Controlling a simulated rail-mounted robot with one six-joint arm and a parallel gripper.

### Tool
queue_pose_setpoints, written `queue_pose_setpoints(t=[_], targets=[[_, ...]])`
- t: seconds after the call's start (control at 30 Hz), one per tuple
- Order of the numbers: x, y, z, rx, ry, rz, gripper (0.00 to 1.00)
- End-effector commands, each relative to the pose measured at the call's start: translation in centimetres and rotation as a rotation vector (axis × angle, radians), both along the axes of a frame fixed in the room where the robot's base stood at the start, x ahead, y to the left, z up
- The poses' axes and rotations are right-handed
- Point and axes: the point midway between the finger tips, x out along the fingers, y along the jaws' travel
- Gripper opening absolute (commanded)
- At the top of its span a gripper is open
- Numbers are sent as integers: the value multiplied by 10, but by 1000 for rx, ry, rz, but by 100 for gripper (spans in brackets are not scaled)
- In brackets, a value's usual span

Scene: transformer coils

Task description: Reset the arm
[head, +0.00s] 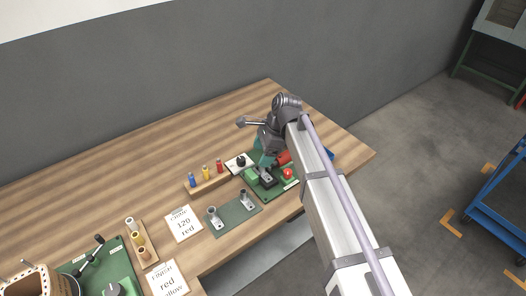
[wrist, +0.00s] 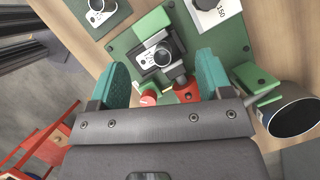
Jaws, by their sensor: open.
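My gripper (wrist: 163,72) has two teal fingers, spread apart with nothing held between them in the wrist view. In the head view my gripper (head: 265,159) is low over the green board (head: 279,187) at the right of the table, partly hidden by my arm. In the wrist view this board (wrist: 122,43) carries a dark, ring-topped part on a white labelled plate (wrist: 160,57), with green blocks (wrist: 152,22) around it. Red parts (wrist: 185,90) are on the near side, between and below the fingers.
The wooden table (head: 150,165) has clear room at the back left. A rack with coloured coils (head: 206,181), a green plate with two posts (head: 232,216) and white cards (head: 183,224) lie left of the board. A blue cart (head: 500,190) stands right.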

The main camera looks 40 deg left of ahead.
Motion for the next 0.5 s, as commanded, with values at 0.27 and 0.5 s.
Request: queue_pose_setpoints(t=[0.27,0.5], targets=[[0,0,0,0,0,0,72],[-8,-19,-3,77,-131,369,72]])
